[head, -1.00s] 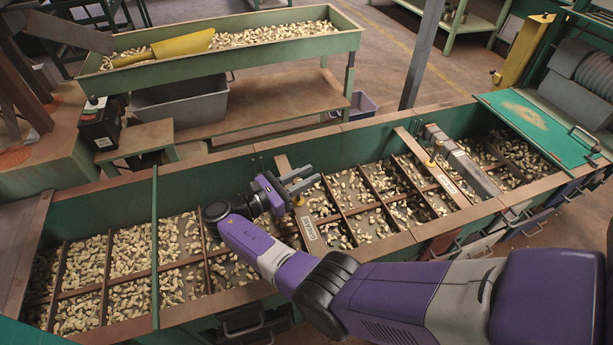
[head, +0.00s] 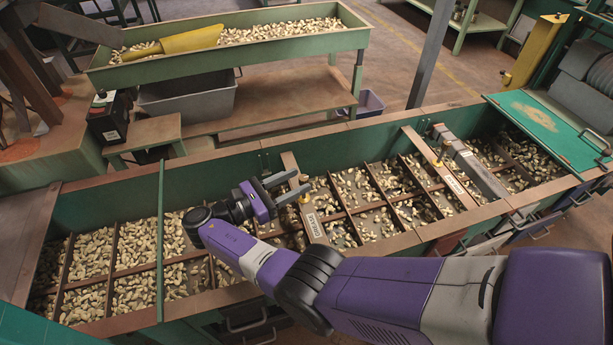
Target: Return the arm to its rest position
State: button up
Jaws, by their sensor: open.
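My gripper (head: 286,187) is open and empty. It sits above the long green hopper (head: 112,219), left of the middle, with its two grey fingers pointing right. Its fingertips are close to a labelled wooden crossbar (head: 313,228) with a brass knob; I cannot tell whether they touch it. My purple and grey arm reaches in from the lower right and hides part of the front compartments. Nuts (head: 135,240) lie in the divided compartments below.
A second labelled crossbar (head: 449,178) and a grey bar (head: 478,171) cross the hopper on the right. A green lid (head: 540,122) covers the right end. Behind stands a green trough (head: 290,45) of nuts with a yellow scoop (head: 178,44). A post (head: 430,58) rises behind the hopper.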

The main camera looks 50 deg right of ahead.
jog(key=shift+v, duration=0.95)
